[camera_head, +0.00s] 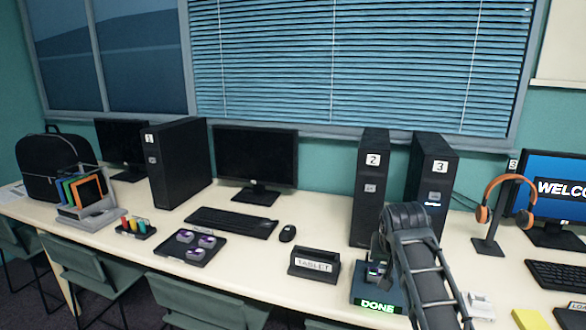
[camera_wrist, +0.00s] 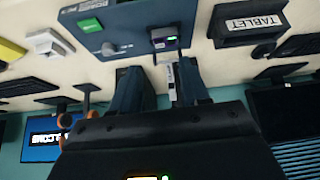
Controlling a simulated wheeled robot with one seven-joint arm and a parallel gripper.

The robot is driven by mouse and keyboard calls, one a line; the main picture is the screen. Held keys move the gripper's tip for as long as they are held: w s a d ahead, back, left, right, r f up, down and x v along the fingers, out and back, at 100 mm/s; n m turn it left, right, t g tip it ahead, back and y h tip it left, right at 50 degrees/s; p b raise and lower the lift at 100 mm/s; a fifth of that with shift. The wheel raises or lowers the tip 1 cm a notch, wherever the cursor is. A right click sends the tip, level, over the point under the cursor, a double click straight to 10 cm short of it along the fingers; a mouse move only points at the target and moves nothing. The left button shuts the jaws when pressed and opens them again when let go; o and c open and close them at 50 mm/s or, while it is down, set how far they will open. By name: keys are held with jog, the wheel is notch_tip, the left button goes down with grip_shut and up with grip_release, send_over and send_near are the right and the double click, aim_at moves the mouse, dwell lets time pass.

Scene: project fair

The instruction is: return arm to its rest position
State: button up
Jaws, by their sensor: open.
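My arm rises from the bottom right of the head view and bends over in front of the towers. My gripper (camera_head: 381,250) is at its far end, just above and behind the dark blue station (camera_head: 378,297) with a lit green DONE sign. Its jaws are open, with nothing seen held; its fingertips are hard to make out. The dark gripper body (camera_wrist: 160,140) fills the bottom of the upside-down wrist view. A small unit with a purple band (camera_wrist: 165,41) sits on the station, apart from my gripper. It is partly hidden by my arm in the head view.
Tower 2 (camera_head: 371,190) and tower 3 (camera_head: 432,180) stand close behind my arm. An orange headset (camera_head: 485,213) hangs on a stand to the right. A tablet holder (camera_head: 315,264) is left of the station. A tray of purple-topped units (camera_head: 186,248) lies further left.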

jog(key=s+f+n+t, duration=0.1)
jog(key=s+f+t, duration=0.1)
jog(key=s+f, duration=1.35)
jog(key=s+f+n+t+y, duration=0.1)
jog(key=s+f+t, duration=0.1)
jog(key=s, duration=1.5)
jog(key=s+r+n+t, duration=0.1)
jog(key=s+r, duration=0.2)
jog(key=s, duration=0.5)
jog(key=s+r+t, duration=0.1)
jog(key=s+r, duration=0.2)
jog(key=s, duration=0.4)
jog(key=s+a+r+t, duration=0.1)
jog(key=s+r+t, duration=0.1)
jog(key=s+r, duration=1.1)
notch_tip(320, 180, up, 3)
jog(key=shift+a+r+t+y, duration=0.1)
jog(key=shift+a+t+y, duration=0.1)
jog(key=shift+t+y, duration=0.2)
